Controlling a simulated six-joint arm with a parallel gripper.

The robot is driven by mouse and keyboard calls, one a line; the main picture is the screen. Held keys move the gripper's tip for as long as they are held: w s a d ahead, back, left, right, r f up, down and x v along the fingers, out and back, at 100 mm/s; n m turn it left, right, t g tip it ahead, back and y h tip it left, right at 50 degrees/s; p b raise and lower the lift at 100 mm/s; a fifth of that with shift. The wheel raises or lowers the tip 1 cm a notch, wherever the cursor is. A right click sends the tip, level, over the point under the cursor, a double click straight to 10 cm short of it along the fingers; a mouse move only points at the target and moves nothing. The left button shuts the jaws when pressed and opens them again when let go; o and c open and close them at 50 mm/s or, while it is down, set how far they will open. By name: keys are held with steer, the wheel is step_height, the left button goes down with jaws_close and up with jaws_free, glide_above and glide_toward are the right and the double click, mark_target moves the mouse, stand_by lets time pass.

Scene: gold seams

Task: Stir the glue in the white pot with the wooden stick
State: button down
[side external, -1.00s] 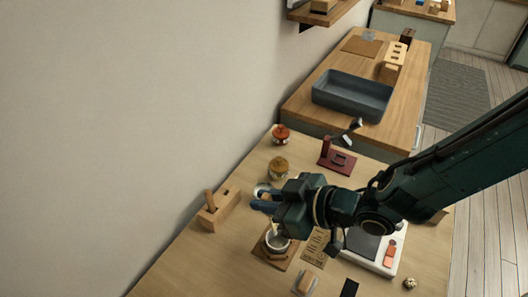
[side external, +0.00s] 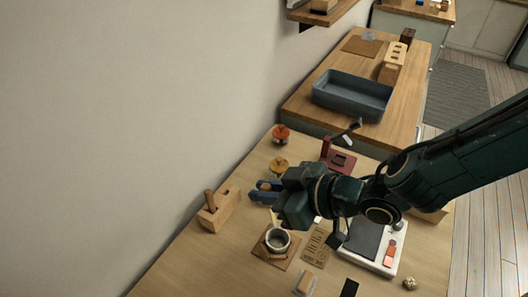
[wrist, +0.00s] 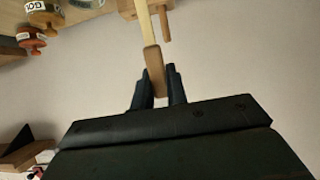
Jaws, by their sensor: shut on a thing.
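The white pot (side external: 277,240) stands upright on a small wooden board (side external: 272,254) on the table. It looks dark inside, and I cannot make out the glue. My gripper (side external: 262,191) is above and behind the pot in the side view, apart from it. In the wrist view, my gripper (wrist: 158,88) is shut on the wooden stick (wrist: 155,70), which has a thick tan handle and a paler, thin shaft running toward the top edge. The shaft's far end is out of the wrist view. In the side view my gripper largely hides the stick.
A wooden block with a peg (side external: 217,210) stands left of the pot. Orange (side external: 281,133) and yellow (side external: 279,165) lidded jars stand behind, near a dark red stand (side external: 337,158). A card (side external: 318,246) and a white scale (side external: 372,246) lie to the right. The front-left table is clear.

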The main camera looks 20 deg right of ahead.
steer(key=shift+r, duration=1.55)
steer(key=w+d+m+t+h, duration=0.15)
steer(key=w+d, duration=0.25)
steer(key=d, duration=0.4)
steer(key=w+d+r+m+t+h, duration=0.1)
steer(key=w+d+m+h, duration=0.15)
steer(key=d, duration=0.45)
steer(key=w+d+m+t+h, duration=0.15)
steer(key=w+d, duration=0.25)
steer(key=d, duration=0.4)
steer(key=s+d+r+m+g+h, duration=0.15)
steer(key=d+m+h, duration=0.55)
steer(key=d, duration=1.7)
steer(key=w+a+f+n+t+y, duration=0.1)
steer(key=w+a+f+n+y, duration=0.1)
steer(key=a+f, duration=0.5)
steer(key=shift+f+n+y, duration=0.75)
steer(key=shift+f+y, duration=0.2)
steer(key=shift+f, duration=1.05)
steer(key=shift+r, duration=0.1)
